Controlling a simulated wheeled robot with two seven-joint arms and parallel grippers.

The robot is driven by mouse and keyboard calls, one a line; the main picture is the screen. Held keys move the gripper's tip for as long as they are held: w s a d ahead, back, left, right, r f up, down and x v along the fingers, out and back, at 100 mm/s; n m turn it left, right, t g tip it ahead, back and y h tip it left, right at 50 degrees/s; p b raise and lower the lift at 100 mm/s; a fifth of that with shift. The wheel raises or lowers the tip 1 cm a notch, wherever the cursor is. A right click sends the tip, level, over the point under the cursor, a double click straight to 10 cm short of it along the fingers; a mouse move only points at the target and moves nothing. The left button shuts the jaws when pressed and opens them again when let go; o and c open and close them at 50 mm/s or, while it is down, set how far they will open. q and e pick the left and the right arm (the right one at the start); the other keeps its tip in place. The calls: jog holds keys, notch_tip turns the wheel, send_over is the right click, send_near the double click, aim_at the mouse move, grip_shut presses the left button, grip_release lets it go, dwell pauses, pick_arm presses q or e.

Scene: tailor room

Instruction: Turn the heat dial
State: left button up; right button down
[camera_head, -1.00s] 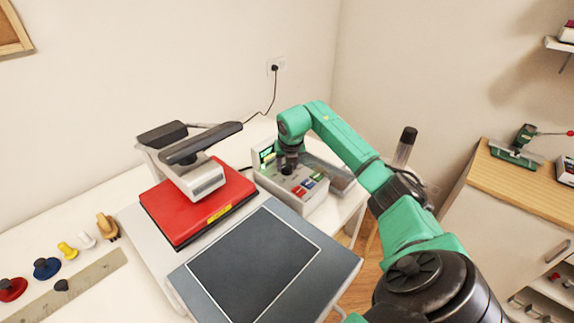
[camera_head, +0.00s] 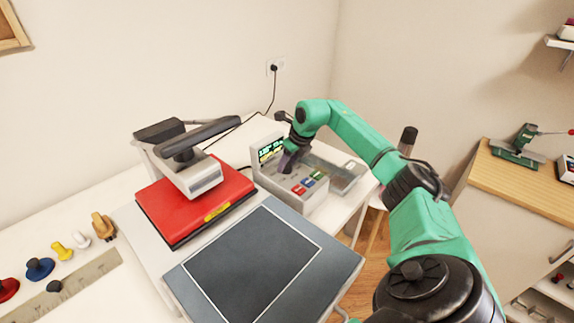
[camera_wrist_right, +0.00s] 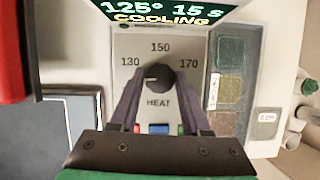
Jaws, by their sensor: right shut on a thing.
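The heat dial (camera_wrist_right: 158,77) is a dark round knob on the light control box (camera_head: 290,192), with the marks 130, 150 and 170 around it. Its pointer appears turned to the left, toward the 130 side. My right gripper (camera_wrist_right: 159,84) is shut on the dial, one finger on each side. In the head view my right gripper (camera_head: 289,160) comes down on the box and hides the dial. The display (camera_wrist_right: 160,12) reads 125°, 15 s and COOLING. My left gripper is not in view.
A heat press with a red plate (camera_head: 190,225) stands left of the box, its dark handle (camera_head: 200,138) above. A grey pad (camera_head: 262,262) lies in front. Colored buttons (camera_head: 308,184) sit near the dial. A clear tray (camera_head: 345,174) is on the right.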

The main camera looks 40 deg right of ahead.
jog(key=n+y, duration=0.1)
jog(key=n, duration=0.4)
jog(key=shift+d+r+y, duration=0.1)
jog(key=shift+d+y, duration=0.05)
jog(key=shift+y, duration=0.25)
jog(key=shift+c, duration=1.8)
grip_release()
jog(key=shift+s+d+r, duration=0.1)
jog(key=shift+s+r, duration=0.05)
jog(key=shift+r, duration=0.25)
jog(key=v, duration=1.3)
jog(key=shift+r+b, duration=0.35)
jog(key=shift+b, duration=0.1)
jog(key=shift+d+g, duration=0.1)
jog(key=shift+g, duration=0.2)
